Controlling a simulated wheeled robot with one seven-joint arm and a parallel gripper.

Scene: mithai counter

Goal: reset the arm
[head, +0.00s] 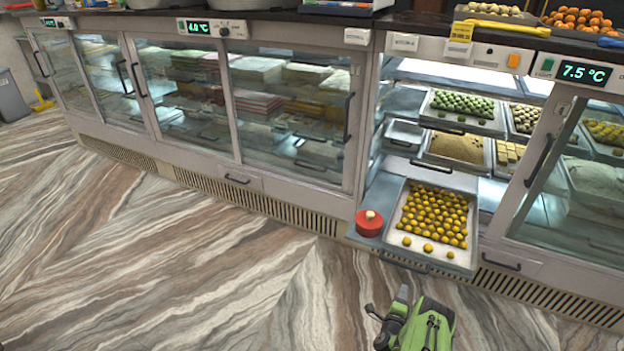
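A green and black part of my arm (424,326) shows at the bottom edge, right of the middle. It is over the striped floor, in front of the pulled-out tray of yellow sweets, and looks apart from it. A grey tip and a small dark hooked piece stick out on its upper left side. I cannot make out two fingertips, so I cannot tell whether my gripper is open or shut. I see nothing held.
An open, lit case has a shelf pulled out with a tray (397,251) of yellow balls and a red round container (369,223) with a pale knob. The glass case (245,110) to the left is shut. The striped floor (160,260) at left is clear.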

